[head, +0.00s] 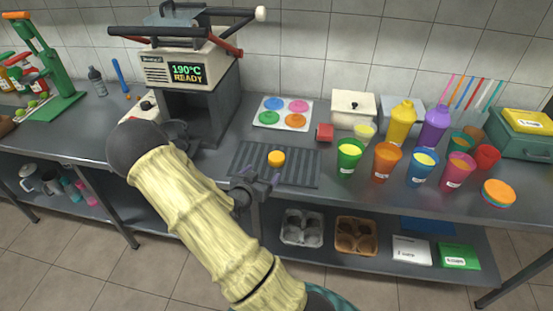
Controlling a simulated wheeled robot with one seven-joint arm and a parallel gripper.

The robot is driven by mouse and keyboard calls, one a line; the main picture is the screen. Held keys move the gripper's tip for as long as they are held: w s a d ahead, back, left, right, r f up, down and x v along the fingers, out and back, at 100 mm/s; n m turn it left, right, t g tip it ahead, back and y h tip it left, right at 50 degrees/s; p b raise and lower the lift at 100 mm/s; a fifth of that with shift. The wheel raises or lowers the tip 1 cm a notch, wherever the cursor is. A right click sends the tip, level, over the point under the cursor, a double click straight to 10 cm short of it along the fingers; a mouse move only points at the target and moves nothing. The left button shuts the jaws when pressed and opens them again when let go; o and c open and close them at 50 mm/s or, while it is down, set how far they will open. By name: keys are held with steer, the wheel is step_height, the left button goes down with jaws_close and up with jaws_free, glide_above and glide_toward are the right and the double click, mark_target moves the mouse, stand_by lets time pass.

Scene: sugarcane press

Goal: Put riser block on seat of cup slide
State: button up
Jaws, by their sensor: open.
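A short yellow-orange round block (276,158), which may be the riser block, sits on the dark ribbed mat (302,178). My gripper (262,180) is open and empty just left of and in front of this block, apart from it as far as I can tell. The sealing machine (190,72), reading 190°C READY, stands behind and to the left. A dark ring-like part (176,128) at its front looks like the cup slide. My arm covers part of that area, so the seat is only partly seen.
A red block (324,133) sits behind the mat, near a tray of coloured discs (283,112). Several filled cups, including a green one (348,158), and a yellow bottle (400,122) crowd the counter on the right. A green press (50,70) stands far left.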

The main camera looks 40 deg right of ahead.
mark_target(275, 159)
steer(key=x, duration=0.6)
steer(key=shift+w+d+p, duration=0.1)
steer(key=shift+d+p, duration=0.05)
steer(key=shift+p, duration=0.15)
steer(key=p+x, duration=0.1)
steer(key=x, duration=0.4)
steer(key=shift+w+d, duration=0.1)
steer(key=c, duration=1.2)
steer(key=shift+o, duration=0.2)
step_height(275, 159, up, 10)
